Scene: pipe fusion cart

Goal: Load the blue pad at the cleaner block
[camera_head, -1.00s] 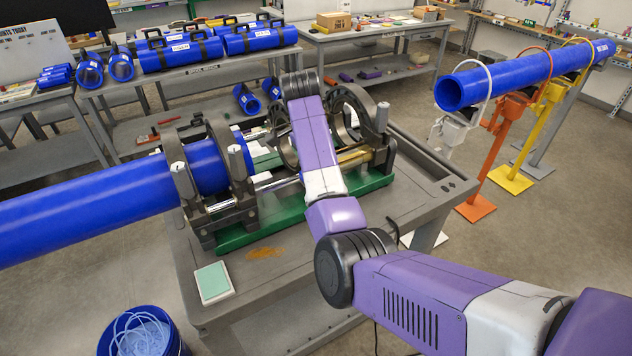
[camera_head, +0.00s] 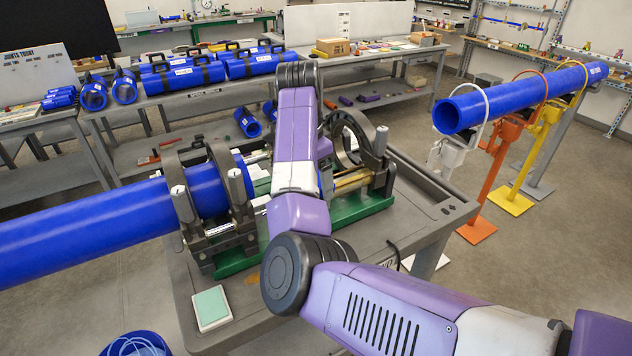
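A flat square block (camera_head: 211,307) with a pale green top and white sides lies on the cart's front left corner. I cannot tell whether it is the cleaner block. No blue pad can be clearly made out. My purple arm reaches up across the middle of the cart, in front of the fusion machine (camera_head: 236,262). My gripper is hidden behind the arm, so its fingers and anything in them do not show.
A long blue pipe (camera_head: 85,225) runs from the left into the clamps. Another blue pipe (camera_head: 515,95) rests on coloured stands at the right. A blue bucket (camera_head: 138,343) stands at the cart's lower left. Open floor lies at the right.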

